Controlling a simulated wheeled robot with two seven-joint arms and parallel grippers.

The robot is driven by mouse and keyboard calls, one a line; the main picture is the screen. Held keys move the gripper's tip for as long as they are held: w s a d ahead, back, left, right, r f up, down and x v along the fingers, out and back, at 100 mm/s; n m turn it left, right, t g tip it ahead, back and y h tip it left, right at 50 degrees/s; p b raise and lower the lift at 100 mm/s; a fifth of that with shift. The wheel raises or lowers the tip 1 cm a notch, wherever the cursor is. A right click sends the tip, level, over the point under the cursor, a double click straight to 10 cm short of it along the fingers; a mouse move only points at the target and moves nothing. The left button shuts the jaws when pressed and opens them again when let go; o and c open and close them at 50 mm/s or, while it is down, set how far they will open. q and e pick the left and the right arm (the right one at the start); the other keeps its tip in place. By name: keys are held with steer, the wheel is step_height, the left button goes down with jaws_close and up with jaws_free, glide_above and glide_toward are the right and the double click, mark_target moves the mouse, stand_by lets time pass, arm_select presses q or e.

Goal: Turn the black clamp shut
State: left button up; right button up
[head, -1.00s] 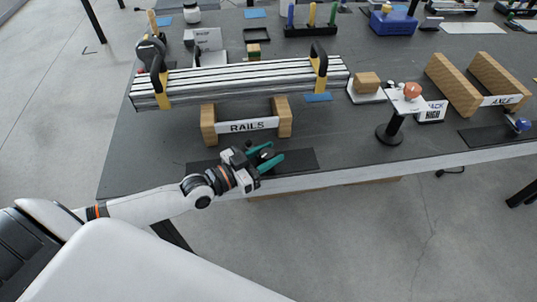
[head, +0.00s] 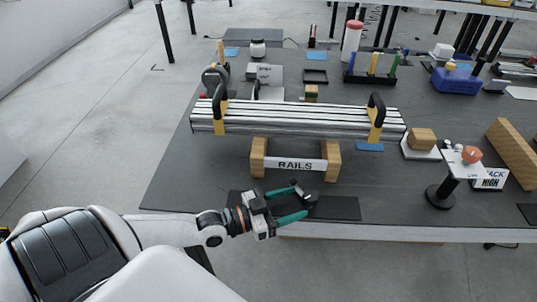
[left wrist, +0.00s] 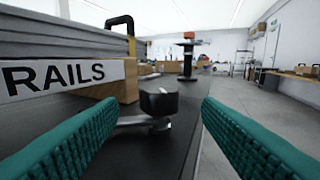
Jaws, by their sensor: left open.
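A small piece with a black head and a silvery arm, which looks like the black clamp (left wrist: 158,101), stands low over the dark bench in the left wrist view. It lies ahead of and between my open green fingers, with no visible contact. In the head view the black clamp (head: 308,200) shows small and dark near the fingertips, by the bench's front edge. My left gripper (head: 297,203) is open and empty, in front of the RAILS stand; its fingers also frame the left wrist view (left wrist: 160,130). My right gripper is out of view.
A black post with an orange knob (head: 441,193) stands to the right. The bench's left front corner (head: 170,195) is clear.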

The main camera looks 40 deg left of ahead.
arm_select(q)
steer(key=v, duration=0.6)
steer(key=shift+s, duration=0.2)
steer(key=shift+a, duration=0.1)
steer(key=shift+c, duration=0.2)
